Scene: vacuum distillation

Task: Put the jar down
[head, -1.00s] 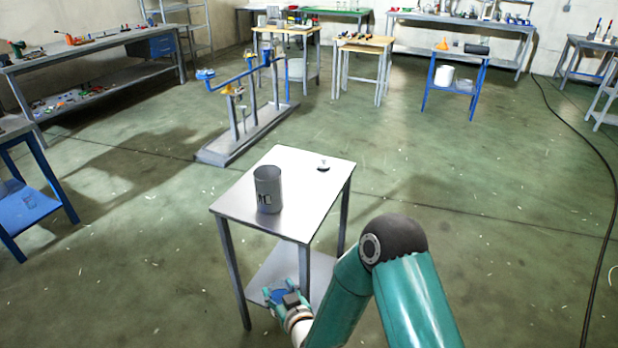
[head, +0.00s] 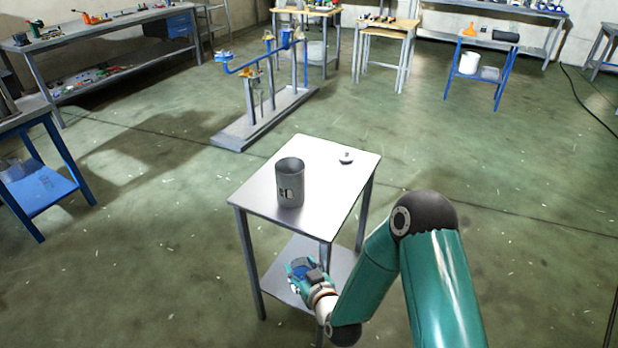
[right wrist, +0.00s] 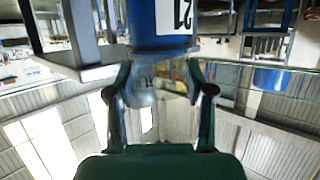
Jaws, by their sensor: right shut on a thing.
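My right gripper (head: 306,270) is shut on the jar, low beside the small metal table. In the right wrist view the jar (right wrist: 158,22) is blue, with a white label reading 21 and a clear part between the fingers (right wrist: 158,92). In the head view only a small blue patch of the jar (head: 302,269) shows in the gripper. The gripper overlaps the table's lower shelf (head: 335,262) in the picture; I cannot tell whether the jar touches it. My left gripper is out of view.
A grey metal can (head: 290,183) stands on the small table's top (head: 325,165), with a small white-and-dark object (head: 346,157) near the back right corner. A blue-topped stand on a grey base (head: 240,132) is behind. Open green floor surrounds the table.

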